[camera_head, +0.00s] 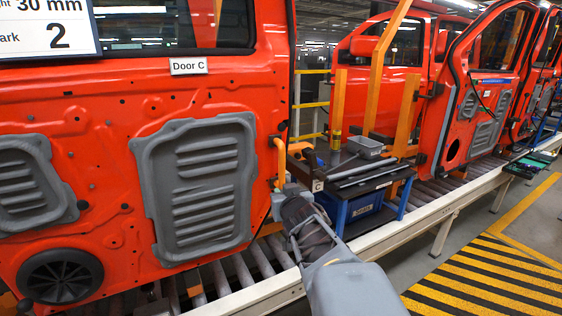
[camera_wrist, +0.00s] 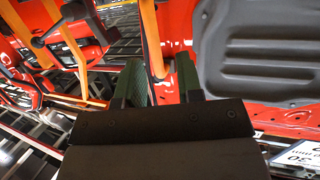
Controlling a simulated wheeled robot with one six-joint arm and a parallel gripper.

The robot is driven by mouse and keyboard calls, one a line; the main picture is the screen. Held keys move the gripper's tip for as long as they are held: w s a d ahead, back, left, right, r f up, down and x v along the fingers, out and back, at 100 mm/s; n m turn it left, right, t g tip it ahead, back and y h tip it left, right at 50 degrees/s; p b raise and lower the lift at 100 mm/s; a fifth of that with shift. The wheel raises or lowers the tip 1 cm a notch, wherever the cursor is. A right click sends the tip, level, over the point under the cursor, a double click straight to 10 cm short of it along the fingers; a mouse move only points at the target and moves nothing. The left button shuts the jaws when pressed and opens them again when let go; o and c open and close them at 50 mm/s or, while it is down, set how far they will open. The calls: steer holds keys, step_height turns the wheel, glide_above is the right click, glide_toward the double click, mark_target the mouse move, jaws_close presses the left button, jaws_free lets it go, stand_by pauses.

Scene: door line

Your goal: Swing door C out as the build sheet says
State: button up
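Door C (camera_head: 110,120) is a red door panel filling the left of the head view, with a white "Door C" label (camera_head: 188,66) and grey inner panels. An orange handle (camera_head: 281,160) stands upright at its right edge. My gripper (camera_head: 287,187) is at the lower part of this handle. In the wrist view my gripper (camera_wrist: 162,82) has its two green fingers apart, and the orange handle (camera_wrist: 152,45) shows between them, nearer the left finger. A gap shows on the right, so it is not clamped. A sheet (camera_head: 45,28) at top left is cut off, reading "30 mm" and "2".
Rollers and a pale rail (camera_head: 400,232) run below. More red bodies stand behind. Striped floor (camera_head: 490,280) lies clear at lower right.

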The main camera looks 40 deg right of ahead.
mark_target(283, 164)
steer(key=w+d+r+t, duration=0.1)
steer(key=w+d, duration=0.1)
steer(key=w, duration=0.2)
steer(key=w+d+r+t+p, duration=0.1)
steer(key=w+d, duration=0.2)
steer(key=w, duration=0.1)
steer(key=w+d+r+p, duration=0.1)
steer(key=w+d, duration=0.1)
steer(key=w, duration=0.3)
steer(key=shift+w+d+r+n+t+y, duration=0.1)
steer(key=shift+d+n+t+y, duration=0.2)
steer(key=shift+n+t, duration=0.1)
jaws_close()
